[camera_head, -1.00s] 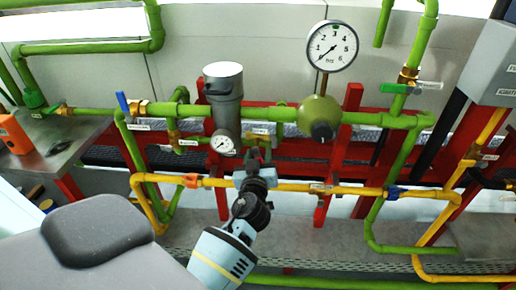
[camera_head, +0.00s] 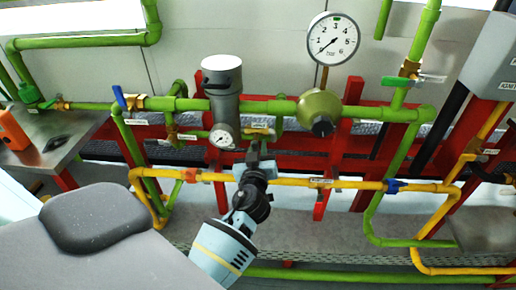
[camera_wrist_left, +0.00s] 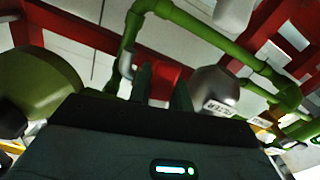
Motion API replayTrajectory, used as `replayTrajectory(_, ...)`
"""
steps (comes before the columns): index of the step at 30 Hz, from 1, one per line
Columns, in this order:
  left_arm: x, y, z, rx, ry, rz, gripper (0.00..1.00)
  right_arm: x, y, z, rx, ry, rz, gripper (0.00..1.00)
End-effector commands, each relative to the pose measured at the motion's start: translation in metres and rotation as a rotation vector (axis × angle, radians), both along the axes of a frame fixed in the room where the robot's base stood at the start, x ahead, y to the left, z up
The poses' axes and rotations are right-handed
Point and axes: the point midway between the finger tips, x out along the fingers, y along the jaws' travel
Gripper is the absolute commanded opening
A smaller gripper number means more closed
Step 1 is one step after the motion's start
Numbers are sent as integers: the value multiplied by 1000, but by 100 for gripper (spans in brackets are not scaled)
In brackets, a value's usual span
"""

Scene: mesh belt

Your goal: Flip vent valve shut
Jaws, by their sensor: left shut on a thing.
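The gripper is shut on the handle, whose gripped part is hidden. My right gripper is not in view.
The grey filter housing (camera_head: 222,90) with its small gauge (camera_head: 222,138) is close on the left. A green regulator (camera_head: 320,108) under a large dial (camera_head: 333,38) is right. A yellow pipe (camera_head: 300,181) runs behind my wrist. A blue-handled valve (camera_head: 119,97) is at left.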

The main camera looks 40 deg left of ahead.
Motion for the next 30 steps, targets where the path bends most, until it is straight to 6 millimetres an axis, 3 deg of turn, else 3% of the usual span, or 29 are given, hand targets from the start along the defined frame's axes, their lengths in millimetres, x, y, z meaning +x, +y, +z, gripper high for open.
replayTrajectory(12,-3,6,0,178,107,1,0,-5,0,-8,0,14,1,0)
replayTrajectory(24,-4,7,1,203,122,2,0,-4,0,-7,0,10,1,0)
replayTrajectory(25,-4,7,1,203,122,2,24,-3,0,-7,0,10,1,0)
replayTrajectory(30,-4,7,0,203,121,2,42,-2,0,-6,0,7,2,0)
